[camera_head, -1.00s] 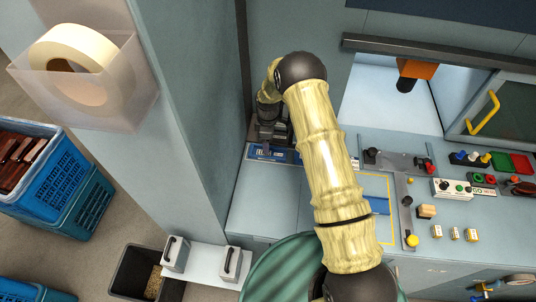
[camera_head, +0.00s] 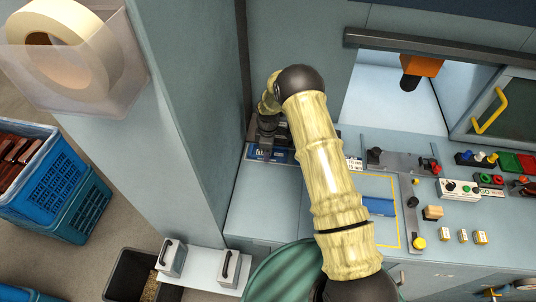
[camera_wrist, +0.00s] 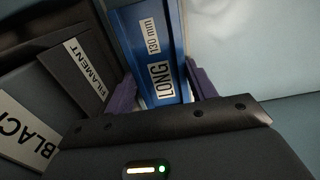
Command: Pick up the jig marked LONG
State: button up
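The blue jig marked LONG (camera_wrist: 165,48), also labelled 130 mm, lies between the two purple fingers of my gripper (camera_wrist: 163,90) in the wrist view. A finger lies close along each side of it, with no clear gap; my gripper looks shut on it. The jig's near end is hidden by the gripper body. In the head view, my gripper (camera_head: 264,150) is low at the back left of the worktop, by the blue labelled strip; my arm hides part of it.
A grey pillar (camera_head: 170,110) rises left of the worktop. Switches, buttons and small blocks (camera_head: 433,212) lie right. The worktop's front left (camera_head: 255,210) is clear.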

jog(key=c, duration=0.3)
jog(key=shift+r+p, duration=1.4)
jog(key=shift+r, duration=1.35)
jog(key=shift+c, duration=0.2)
